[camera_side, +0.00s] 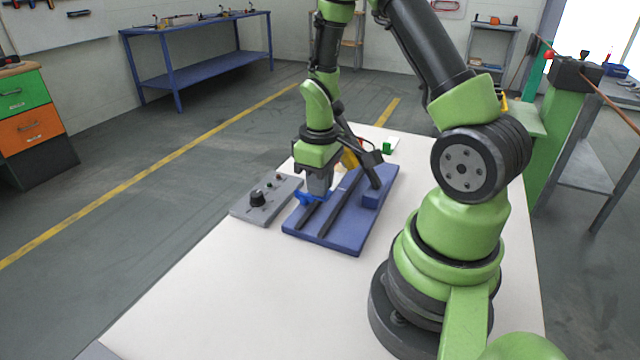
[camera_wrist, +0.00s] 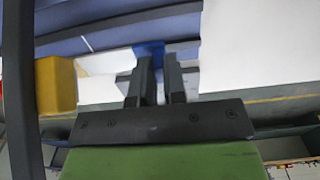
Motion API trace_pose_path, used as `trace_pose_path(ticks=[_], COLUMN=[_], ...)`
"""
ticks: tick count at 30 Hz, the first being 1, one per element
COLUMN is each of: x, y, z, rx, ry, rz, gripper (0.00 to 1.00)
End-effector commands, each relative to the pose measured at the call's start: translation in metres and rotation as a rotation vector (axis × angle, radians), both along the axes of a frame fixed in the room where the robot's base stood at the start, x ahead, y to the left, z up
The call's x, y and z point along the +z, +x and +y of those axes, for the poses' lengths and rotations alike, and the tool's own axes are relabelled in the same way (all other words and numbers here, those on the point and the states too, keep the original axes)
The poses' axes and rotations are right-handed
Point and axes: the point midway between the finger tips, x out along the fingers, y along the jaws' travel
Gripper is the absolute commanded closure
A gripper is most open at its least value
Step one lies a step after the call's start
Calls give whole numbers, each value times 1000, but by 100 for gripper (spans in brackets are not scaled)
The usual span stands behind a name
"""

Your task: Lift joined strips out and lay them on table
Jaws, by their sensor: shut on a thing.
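A blue fixture plate (camera_side: 350,240) lies on the white table, with long dark strips or rails (camera_side: 330,222) running along it. I cannot tell whether any of these are the joined strips. My gripper (camera_side: 313,195) points down at the left part of the plate. Its fingers are shut on a small bright blue piece (camera_side: 303,197). In the wrist view the blue piece (camera_wrist: 150,48) sits at the fingertips (camera_wrist: 160,62), partly hidden by them. A yellow block (camera_side: 350,159) is beside the gripper; it also shows in the wrist view (camera_wrist: 56,85).
A grey control box (camera_side: 265,200) with a black knob stands left of the plate. A small green block (camera_side: 387,148) is behind. The white table's front left (camera_side: 210,300) is clear.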

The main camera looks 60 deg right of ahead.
Motion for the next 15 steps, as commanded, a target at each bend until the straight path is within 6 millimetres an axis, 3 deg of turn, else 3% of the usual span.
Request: trace_pose_path(ticks=[15], x=[1], y=[25], z=[0], rx=[2], ry=[-1], rz=[-1], gripper=[100])
